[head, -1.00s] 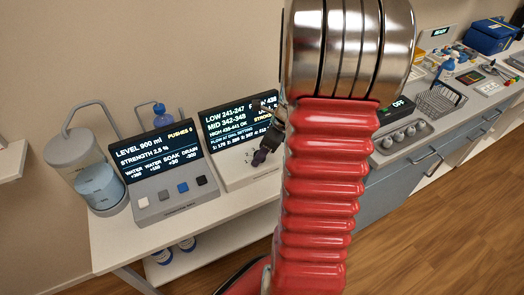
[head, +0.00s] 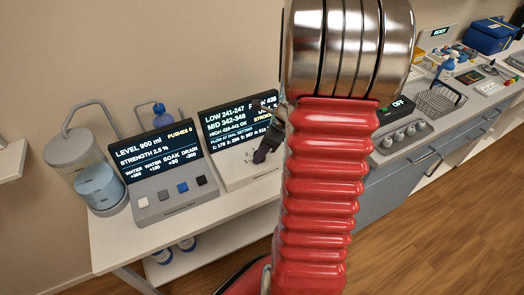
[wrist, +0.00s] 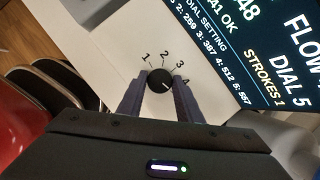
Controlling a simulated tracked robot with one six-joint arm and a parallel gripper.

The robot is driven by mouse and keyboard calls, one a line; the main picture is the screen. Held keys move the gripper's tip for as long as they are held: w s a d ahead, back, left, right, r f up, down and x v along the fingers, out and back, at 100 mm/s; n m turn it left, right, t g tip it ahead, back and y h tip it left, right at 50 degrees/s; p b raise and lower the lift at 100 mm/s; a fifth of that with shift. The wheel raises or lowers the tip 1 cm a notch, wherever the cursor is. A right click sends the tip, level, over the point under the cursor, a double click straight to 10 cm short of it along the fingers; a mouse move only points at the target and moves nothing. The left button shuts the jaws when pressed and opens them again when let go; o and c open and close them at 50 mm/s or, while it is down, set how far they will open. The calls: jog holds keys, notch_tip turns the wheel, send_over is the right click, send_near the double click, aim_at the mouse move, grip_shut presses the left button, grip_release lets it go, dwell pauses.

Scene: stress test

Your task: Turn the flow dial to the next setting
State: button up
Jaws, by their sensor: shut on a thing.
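The flow dial (wrist: 159,80) is a round black knob on a pale sloped panel, with numbers 1 to 4 printed around it; any further number is hidden by a finger. Its white mark points to the lower right, past the 4. My gripper (wrist: 160,92) has its two dark fingers on either side of the knob, shut on it. In the head view my gripper (head: 262,154) is at the panel and covers the dial. The dial's screen (wrist: 235,40) reads "DIAL 5" and "STROKES 1", with a list of flow values by setting.
To the left stands a console (head: 165,170) with a screen and several square buttons, beside a jug-like device (head: 98,185). My red arm blocks the middle.

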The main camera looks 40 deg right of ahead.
jog(key=shift+n, duration=0.3)
jog(key=n+y, duration=0.1)
jog(key=n, duration=0.1)
jog(key=n+g, duration=0.1)
jog(key=n, duration=0.2)
jog(key=shift+w+d+y, duration=0.15)
jog(key=shift+d+y, duration=0.05)
jog(key=shift+y, duration=0.2)
jog(key=n+g, duration=0.1)
jog(key=n, duration=0.2)
jog(key=n+g, duration=0.1)
jog(key=n, duration=0.2)
jog(key=shift+w+n+g+y, duration=0.2)
jog(key=shift+n+g+y, duration=0.1)
jog(key=shift+g, duration=0.1)
jog(key=n+g, duration=0.1)
jog(key=n, duration=0.1)
jog(key=n+g, duration=0.1)
jog(key=n, duration=0.2)
jog(key=shift+w, duration=0.2)
jog(key=n+g+h, duration=0.1)
jog(key=n, duration=0.2)
jog(key=n+g, duration=0.1)
jog(key=n, duration=0.2)
jog(key=shift+w+a+n+h, duration=0.1)
jog(key=shift+a+n+h, duration=0.1)
jog(key=shift+n+h, duration=0.15)
jog(key=o, duration=1)
jog(key=shift+r, duration=0.1)
